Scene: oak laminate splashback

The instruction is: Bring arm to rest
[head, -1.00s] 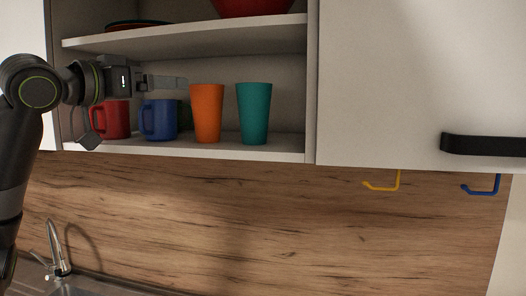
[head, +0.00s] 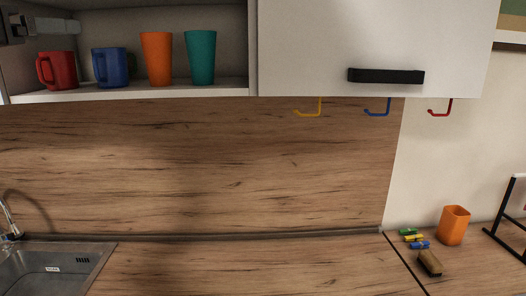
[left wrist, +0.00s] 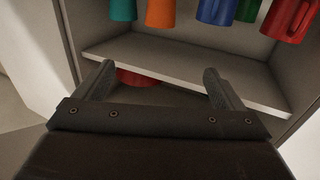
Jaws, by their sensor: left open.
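My left gripper (head: 72,26) is at the top left edge of the head view, above and in front of the red mug (head: 57,70). Its arm is mostly out of that view. In the left wrist view its two fingers (left wrist: 160,72) stand apart with nothing between them. That view shows the cupboard upside down, with the cups along its top edge. My right gripper is not in view.
The open shelf (head: 170,92) holds the red mug, a blue mug (head: 109,66), an orange cup (head: 157,58) and a teal cup (head: 201,57). A closed cupboard door (head: 320,40) is beside it. Hooks (head: 376,110) hang below. The counter's middle is clear.

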